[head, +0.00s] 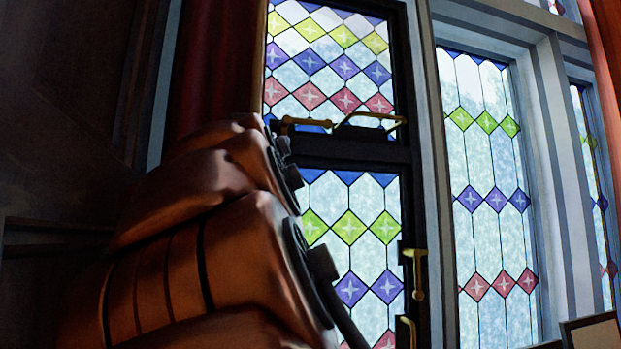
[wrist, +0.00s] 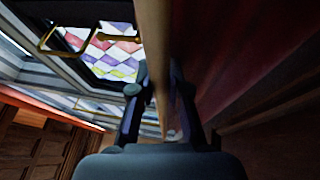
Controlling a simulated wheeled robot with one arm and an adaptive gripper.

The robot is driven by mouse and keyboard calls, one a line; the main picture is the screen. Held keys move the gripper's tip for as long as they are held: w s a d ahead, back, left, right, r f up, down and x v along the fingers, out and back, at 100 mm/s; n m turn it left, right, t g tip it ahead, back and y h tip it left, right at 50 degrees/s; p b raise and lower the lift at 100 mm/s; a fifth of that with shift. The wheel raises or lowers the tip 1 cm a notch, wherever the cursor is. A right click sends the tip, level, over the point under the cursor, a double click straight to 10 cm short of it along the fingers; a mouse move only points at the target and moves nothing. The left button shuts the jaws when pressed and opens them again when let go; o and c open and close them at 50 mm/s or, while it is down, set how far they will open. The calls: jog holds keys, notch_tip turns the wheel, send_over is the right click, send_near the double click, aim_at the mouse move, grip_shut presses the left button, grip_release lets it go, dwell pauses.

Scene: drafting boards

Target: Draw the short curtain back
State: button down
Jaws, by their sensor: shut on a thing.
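A dark red curtain (head: 215,70) hangs in the head view, left of the stained-glass window, with its lower part hidden behind my arm. In the wrist view the curtain (wrist: 225,50) fills the upper right, and its lighter tan edge (wrist: 152,45) runs down between my fingers. My gripper (wrist: 161,85) is shut on this edge, one finger on each side. The gripper is hidden in the head view. A red-orange strip (head: 604,50), perhaps another curtain, shows at the right edge there.
The window has dark-framed panes (head: 345,225) with brass handles (head: 370,121) standing out close to my arm. More panes (head: 490,200) in pale frames lie to the right. Dark wood panelling (head: 60,150) is on the left. A small framed board (head: 592,333) stands at the lower right.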

jog(key=shift+s+a+r, duration=0.15)
jog(key=shift+a, duration=0.1)
jog(key=c, duration=1.1)
grip_release()
